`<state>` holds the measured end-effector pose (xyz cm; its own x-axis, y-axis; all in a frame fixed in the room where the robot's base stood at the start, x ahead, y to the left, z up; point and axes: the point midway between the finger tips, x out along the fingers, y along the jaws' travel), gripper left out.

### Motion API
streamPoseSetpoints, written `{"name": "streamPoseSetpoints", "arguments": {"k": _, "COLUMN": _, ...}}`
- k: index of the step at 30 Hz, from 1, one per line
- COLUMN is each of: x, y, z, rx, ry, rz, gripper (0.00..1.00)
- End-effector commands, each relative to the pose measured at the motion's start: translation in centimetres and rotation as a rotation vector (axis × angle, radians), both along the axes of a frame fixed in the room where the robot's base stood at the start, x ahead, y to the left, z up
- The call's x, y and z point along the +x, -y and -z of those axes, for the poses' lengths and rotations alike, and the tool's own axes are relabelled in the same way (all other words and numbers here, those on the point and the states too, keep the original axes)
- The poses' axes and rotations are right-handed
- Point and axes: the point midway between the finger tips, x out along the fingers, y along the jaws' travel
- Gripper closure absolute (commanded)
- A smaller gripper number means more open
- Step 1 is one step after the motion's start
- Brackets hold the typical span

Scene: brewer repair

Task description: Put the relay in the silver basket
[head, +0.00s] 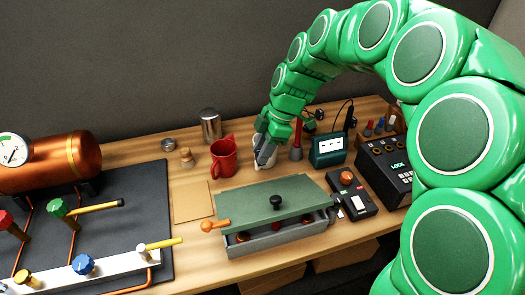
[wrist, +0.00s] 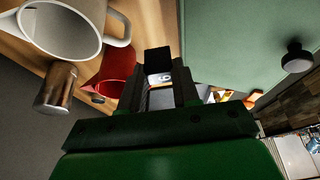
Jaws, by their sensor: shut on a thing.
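My gripper (head: 265,157) hangs above the table in the head view, in front of a pale mug (head: 270,143) and to the right of the red jug. In the wrist view my gripper (wrist: 160,88) is shut on a small black block with a pale marked face, which looks like the relay (wrist: 158,60). The head view does not show the relay clearly; the fingers hide it. I cannot make out a silver basket in either view. A grey metal box (head: 279,242) with a green lid (head: 245,205) stands in front of my gripper, with orange-brown parts inside.
A red jug (head: 223,157), a steel cup (head: 210,126) and a corked jar (head: 186,158) stand behind. A teal meter (head: 327,150) and black control boxes (head: 384,165) are right. A copper boiler (head: 50,163) with pipes and valves is left. A tan sheet (head: 192,201) lies between.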

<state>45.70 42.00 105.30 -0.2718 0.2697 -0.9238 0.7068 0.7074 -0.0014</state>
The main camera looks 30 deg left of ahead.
Motion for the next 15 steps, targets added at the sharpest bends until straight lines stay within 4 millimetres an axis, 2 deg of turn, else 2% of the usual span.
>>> {"name": "streamPoseSetpoints", "arguments": {"k": 12, "x": 0.1, "y": -0.1, "z": -6.8, "rx": 0.003, "ry": 0.004, "rz": 0.002, "gripper": 1.0}}
{"name": "streamPoseSetpoints", "arguments": {"k": 15, "x": 1.0, "y": -1.2, "z": -6.6, "rx": 0.001, "ry": 0.002, "rz": 0.039, "gripper": 1.0}}
